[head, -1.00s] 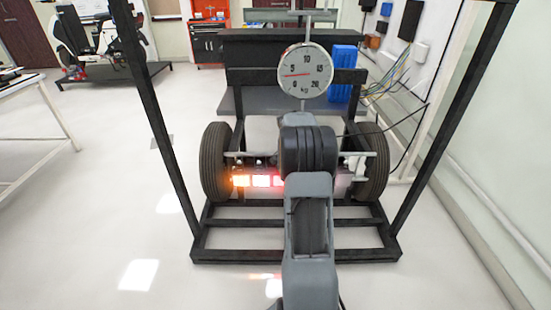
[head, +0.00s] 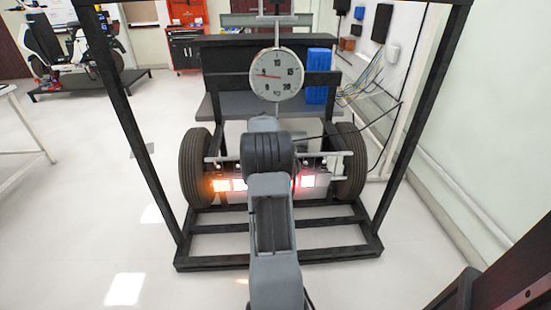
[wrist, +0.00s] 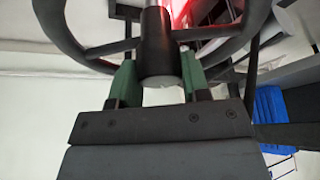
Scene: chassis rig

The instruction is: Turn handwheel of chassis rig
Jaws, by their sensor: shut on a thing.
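The handwheel (wrist: 259,17) fills the top of the wrist view, with a dark curved rim, spokes and a thick dark hub (wrist: 156,40) with a pale end. My gripper (wrist: 158,70) has its two green fingers on either side of the hub, below the rim, and is shut on the handwheel. The exact contact of the fingertips is partly hidden by the spokes. In the head view my arm hides the gripper and the wheel. The chassis rig (head: 184,264) is a black frame with two tyres, and a round dial gauge (head: 277,75) hangs above; its needle points left, near 5.
Black posts (head: 124,115) rise at both sides of the rig. Lit red and orange lamps (head: 222,185) sit between the tyres. A blue bin (head: 318,75) and cables (head: 365,82) are behind at right. The floor at left (head: 80,215) is mostly clear.

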